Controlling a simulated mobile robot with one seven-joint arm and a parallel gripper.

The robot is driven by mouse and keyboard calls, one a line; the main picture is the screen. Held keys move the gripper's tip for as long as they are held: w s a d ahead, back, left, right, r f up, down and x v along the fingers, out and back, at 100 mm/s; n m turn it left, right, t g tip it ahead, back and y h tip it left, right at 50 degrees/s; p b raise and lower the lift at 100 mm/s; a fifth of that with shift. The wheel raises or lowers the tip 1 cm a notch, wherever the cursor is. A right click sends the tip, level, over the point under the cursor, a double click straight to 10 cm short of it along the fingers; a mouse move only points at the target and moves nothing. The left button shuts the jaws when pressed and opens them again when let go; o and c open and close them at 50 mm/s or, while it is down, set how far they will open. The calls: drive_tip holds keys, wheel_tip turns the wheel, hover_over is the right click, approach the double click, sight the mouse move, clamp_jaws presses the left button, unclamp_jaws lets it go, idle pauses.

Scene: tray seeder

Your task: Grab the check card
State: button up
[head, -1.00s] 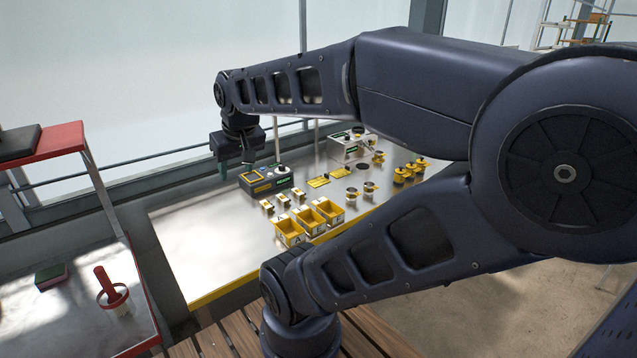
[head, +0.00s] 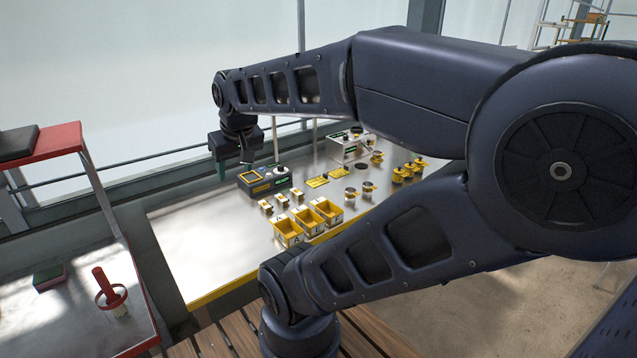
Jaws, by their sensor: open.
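Two flat yellow pieces with dark markings, card-like, lie side by side on the metal bench: a nearer one (head: 317,181) and a farther one (head: 336,173). I cannot tell which of them is the check card. My gripper (head: 235,173) is open and points down at the far left part of the bench, left of the dark device and well left of the yellow pieces. It looks empty and raised above the bench top.
A dark device with a yellow front (head: 264,180) stands between my gripper and the yellow pieces. Yellow bins (head: 288,233) line the front edge of the bench (head: 205,262), whose left part is clear. A pale box (head: 346,148) and several yellow-black pots stand farther right.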

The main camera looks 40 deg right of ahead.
drive_tip(key=w+d+n+g+h, duration=0.1)
drive_tip(key=w+d+n+h, duration=0.2)
drive_tip(key=w+d, duration=0.9)
drive_tip(key=n+g+h, duration=0.4)
drive_tip(key=n+h, duration=0.2)
drive_tip(key=n, duration=0.9)
hover_over(324, 175)
drive_tip(key=a, duration=0.9)
wheel_tip(324, 175, down, 30)
drive_tip(key=r, duration=0.1)
drive_tip(key=x, duration=1.2)
drive_tip(key=shift+w, duration=0.15)
drive_tip(key=c, duration=1.1)
